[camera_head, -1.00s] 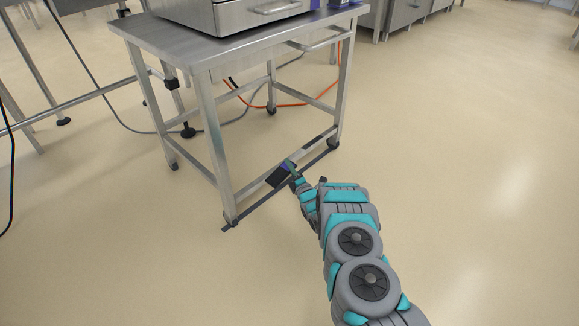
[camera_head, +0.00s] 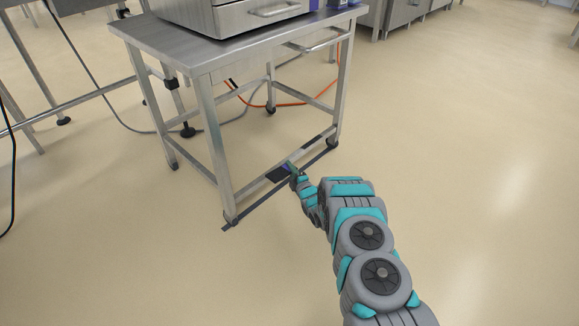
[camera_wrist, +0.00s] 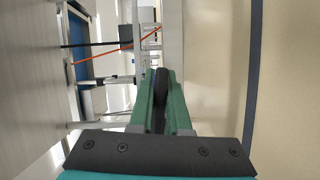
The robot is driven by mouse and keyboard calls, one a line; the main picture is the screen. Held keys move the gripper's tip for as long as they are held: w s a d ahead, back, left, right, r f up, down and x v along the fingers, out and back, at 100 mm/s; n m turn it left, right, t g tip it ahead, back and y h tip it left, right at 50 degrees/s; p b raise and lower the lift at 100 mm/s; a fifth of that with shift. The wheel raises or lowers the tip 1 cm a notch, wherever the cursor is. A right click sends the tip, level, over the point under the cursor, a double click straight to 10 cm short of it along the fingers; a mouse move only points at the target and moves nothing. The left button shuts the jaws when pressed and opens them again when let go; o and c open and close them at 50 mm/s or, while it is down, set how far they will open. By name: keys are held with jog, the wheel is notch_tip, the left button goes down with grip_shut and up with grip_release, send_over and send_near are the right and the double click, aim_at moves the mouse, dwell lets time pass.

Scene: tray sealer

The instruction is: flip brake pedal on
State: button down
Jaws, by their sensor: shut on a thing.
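The brake pedal is a flat dark pad (camera_head: 279,174) low at the front of the steel trolley table, beside the dark bar that runs between its front feet. My gripper (camera_head: 292,168) is at the pad's right end, close above the floor. In the wrist view, the green fingers of my gripper (camera_wrist: 160,100) are closed on the dark edge of the pedal (camera_wrist: 161,86). The fingers and wrist hide part of the pedal. Its exact tilt is hard to tell.
The steel table (camera_head: 225,50) carries a steel machine (camera_head: 240,12). Its front leg (camera_head: 216,150) stands left of the pedal. An orange cable (camera_head: 290,104) and a grey hose lie beneath and behind. The floor at right (camera_head: 470,180) is clear.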

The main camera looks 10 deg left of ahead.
jog(key=shift+d+f+m, duration=0.1)
jog(key=shift+f+m, duration=0.3)
jog(key=shift+m, duration=0.3)
jog(key=c, duration=0.9)
grip_release()
jog(key=shift+p+v, duration=0.35)
jog(key=shift+v, duration=3.5)
jog(key=shift+r, duration=0.15)
